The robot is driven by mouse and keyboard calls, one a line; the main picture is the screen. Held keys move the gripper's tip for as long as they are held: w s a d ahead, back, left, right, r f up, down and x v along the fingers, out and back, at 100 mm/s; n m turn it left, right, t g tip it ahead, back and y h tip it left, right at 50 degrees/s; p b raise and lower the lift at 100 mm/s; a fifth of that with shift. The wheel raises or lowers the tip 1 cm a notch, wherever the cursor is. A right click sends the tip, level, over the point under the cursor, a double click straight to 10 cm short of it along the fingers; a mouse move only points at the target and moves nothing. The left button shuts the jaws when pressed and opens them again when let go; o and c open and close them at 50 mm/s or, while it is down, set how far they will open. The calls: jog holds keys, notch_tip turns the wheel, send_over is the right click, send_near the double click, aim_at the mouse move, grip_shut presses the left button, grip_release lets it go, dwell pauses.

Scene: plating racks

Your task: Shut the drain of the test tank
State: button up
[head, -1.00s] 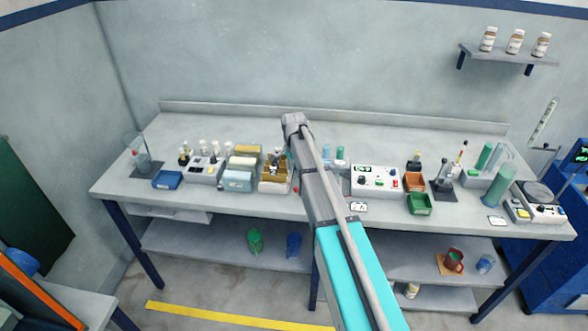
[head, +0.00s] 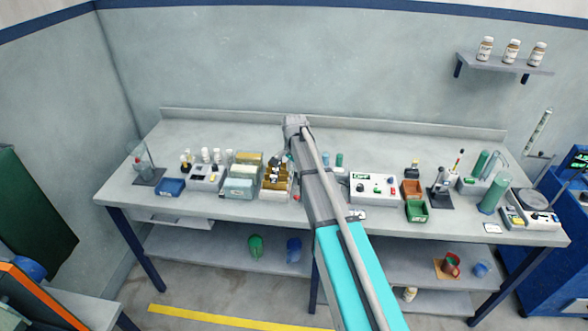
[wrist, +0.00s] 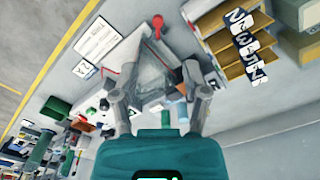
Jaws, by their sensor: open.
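In the wrist view a clear, box-like tank (wrist: 153,77) lies in line with the space between my fingers. A red handle (wrist: 157,24) sticks out beyond the tank's far side in that view; I cannot tell whether it stands open or shut. My gripper (wrist: 158,88) is open, with a finger on each side of the picture and nothing visibly held. I cannot tell if either finger touches the tank. In the head view my arm hides the tank and my gripper; a small red spot (head: 297,197) shows beside the arm at the bench's front edge.
A rack with numbered cards (wrist: 245,42) stands close by in the wrist view. A white control box (head: 373,187) and a green bin (head: 416,210) stand to the right on the bench (head: 230,130). The bench's rear strip is clear.

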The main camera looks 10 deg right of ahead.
jog(key=s+f+n+b, duration=0.5)
jog(key=s+f+b, duration=0.7)
jog(key=f+b, duration=0.3)
jog(key=s+f+n+b, duration=0.5)
jog(key=s+f+b, duration=0.8)
jog(key=f+b, duration=0.3)
jog(key=shift+s+f+n, duration=0.15)
jog(key=shift+s+n, duration=0.15)
dwell(0.7)
jog(key=shift+s, duration=0.6)
jog(key=shift+s, duration=0.15)
